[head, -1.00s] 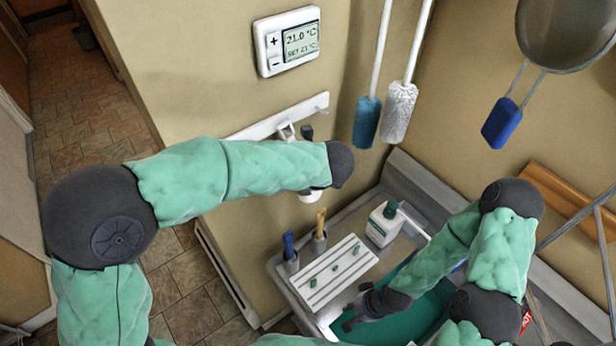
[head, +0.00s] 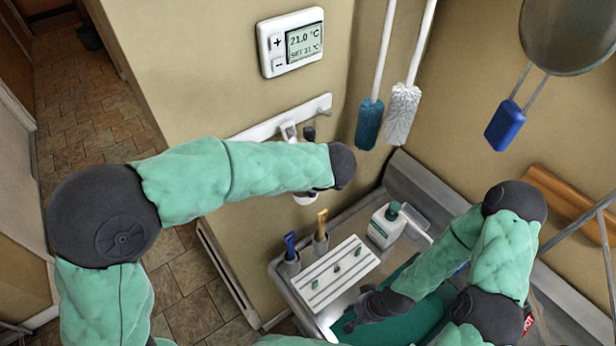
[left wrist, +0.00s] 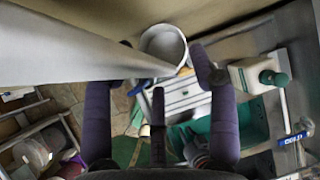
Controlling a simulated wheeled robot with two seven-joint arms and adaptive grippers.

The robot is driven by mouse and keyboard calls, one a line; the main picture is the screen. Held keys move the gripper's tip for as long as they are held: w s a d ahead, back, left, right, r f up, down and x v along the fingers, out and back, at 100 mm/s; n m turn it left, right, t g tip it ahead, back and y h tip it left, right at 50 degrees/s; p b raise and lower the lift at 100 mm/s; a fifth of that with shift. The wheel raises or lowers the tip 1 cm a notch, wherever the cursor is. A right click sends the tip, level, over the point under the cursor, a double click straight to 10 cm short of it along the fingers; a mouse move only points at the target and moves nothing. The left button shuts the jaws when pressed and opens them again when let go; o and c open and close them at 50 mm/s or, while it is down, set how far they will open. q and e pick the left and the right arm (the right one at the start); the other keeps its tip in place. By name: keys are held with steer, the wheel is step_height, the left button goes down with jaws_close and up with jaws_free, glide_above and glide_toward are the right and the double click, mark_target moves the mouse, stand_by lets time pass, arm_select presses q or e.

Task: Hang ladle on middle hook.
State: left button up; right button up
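The white wall rail (head: 262,128) has a pale hook (head: 288,130) showing above my left arm. The ladle's white bowl (head: 304,199) shows just below my left wrist, and a dark piece (head: 309,134), perhaps its handle, shows above. My arm hides the rest, so I cannot tell which hook, if any, bears it. In the left wrist view the bowl (left wrist: 163,45) and a dark upright handle (left wrist: 158,105) lie between the spread fingers of my left gripper (left wrist: 165,72). My right gripper (head: 356,309) is low over the green mat (head: 395,325), fingers apart and empty.
A white thermostat (head: 290,42) is above the rail. Two brushes (head: 370,122) (head: 402,112) and a blue-handled strainer (head: 506,125) hang to the right. Below are a white board (head: 338,272), two small holders (head: 289,262) (head: 320,238) and a soap bottle (head: 385,226).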

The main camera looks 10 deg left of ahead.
arm_select(q)
steer(key=v, duration=1.2)
